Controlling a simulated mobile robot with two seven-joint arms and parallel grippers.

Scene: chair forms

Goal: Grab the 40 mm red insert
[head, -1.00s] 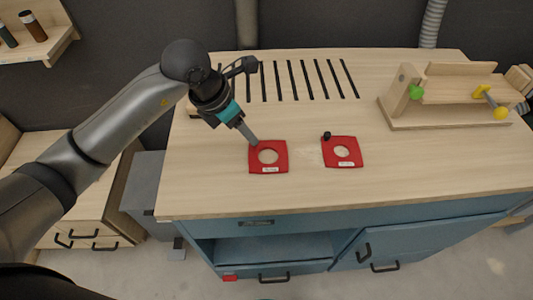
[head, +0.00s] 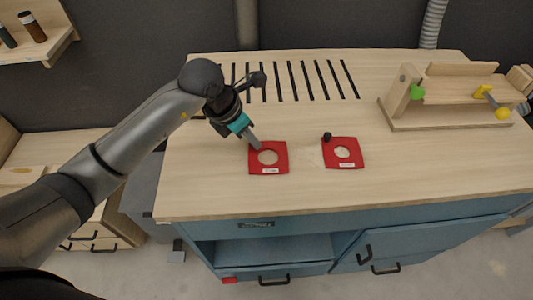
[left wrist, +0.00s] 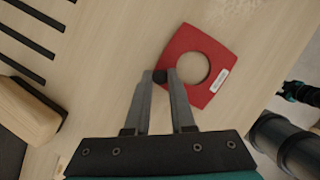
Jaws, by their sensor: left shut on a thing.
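Two flat red inserts lie on the wooden tabletop. The left one (head: 281,164) has the larger round hole and a white label too small to read. The right one (head: 358,158) has a smaller hole and a black knob. My left gripper (head: 256,146) reaches down to the left insert's far-left corner. In the left wrist view, my left gripper (left wrist: 161,77) is shut on the black knob of that red insert (left wrist: 183,43), and its fingers partly cover the knob. A dark teal-banded part at the right edge looks like my right gripper (left wrist: 290,91); its fingers are unclear.
A wooden fixture (head: 440,118) with green and yellow knobs stands at the right of the table. Black slots (head: 305,80) run along the back. The table front is clear, above a blue cabinet (head: 400,245).

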